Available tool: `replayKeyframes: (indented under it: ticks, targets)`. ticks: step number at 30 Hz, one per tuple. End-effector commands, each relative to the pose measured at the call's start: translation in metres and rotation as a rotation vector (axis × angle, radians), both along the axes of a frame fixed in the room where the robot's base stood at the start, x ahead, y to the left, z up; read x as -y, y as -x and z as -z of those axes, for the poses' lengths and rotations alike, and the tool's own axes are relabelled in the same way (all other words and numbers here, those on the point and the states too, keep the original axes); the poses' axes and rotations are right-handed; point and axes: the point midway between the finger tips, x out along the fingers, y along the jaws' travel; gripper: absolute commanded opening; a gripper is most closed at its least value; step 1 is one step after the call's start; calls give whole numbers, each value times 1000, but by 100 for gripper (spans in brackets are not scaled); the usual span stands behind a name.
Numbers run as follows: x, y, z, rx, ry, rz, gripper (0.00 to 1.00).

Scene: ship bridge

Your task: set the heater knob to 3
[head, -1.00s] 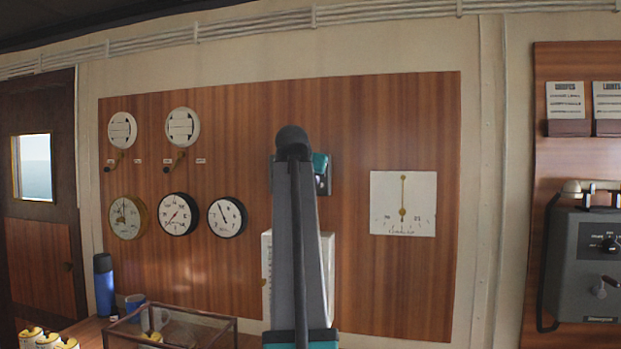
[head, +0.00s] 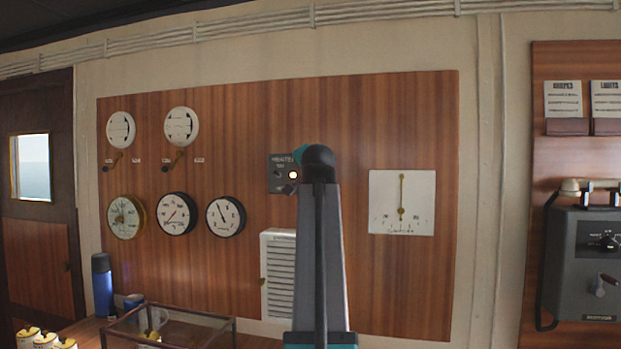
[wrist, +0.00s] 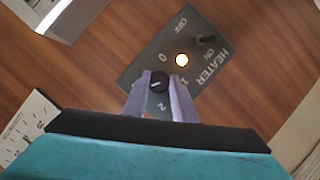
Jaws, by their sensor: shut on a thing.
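The dark heater panel (wrist: 178,62) shows in the wrist view, turned at an angle, with the printed marks 0, 1 and 2 readable; a 3 cannot be made out. The black heater knob (wrist: 158,84) sits between the two pale fingers of my gripper (wrist: 160,90), which is shut on it. A short white mark on the knob points roughly toward the left of the wrist view.
A lit lamp (wrist: 181,60) and a toggle switch (wrist: 206,40) are on the heater panel close to my fingers. A white louvred vent (head: 278,275) is below, a clinometer (head: 402,203) to the right, and round gauges (head: 177,214) to the left.

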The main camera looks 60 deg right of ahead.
Motion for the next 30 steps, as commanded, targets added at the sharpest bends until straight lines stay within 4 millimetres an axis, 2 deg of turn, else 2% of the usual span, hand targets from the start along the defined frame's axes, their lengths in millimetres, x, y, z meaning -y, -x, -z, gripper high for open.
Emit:
replayKeyframes:
  ticks: [17,18,20,30]
  targets:
    - [-1,-3,-4,50,-7,-6,2]
    - [-1,-3,-4,50,-7,-6,31]
    - [-1,-3,-4,49,-8,-5,41]
    - [0,0,-2,45,-9,-1,43]
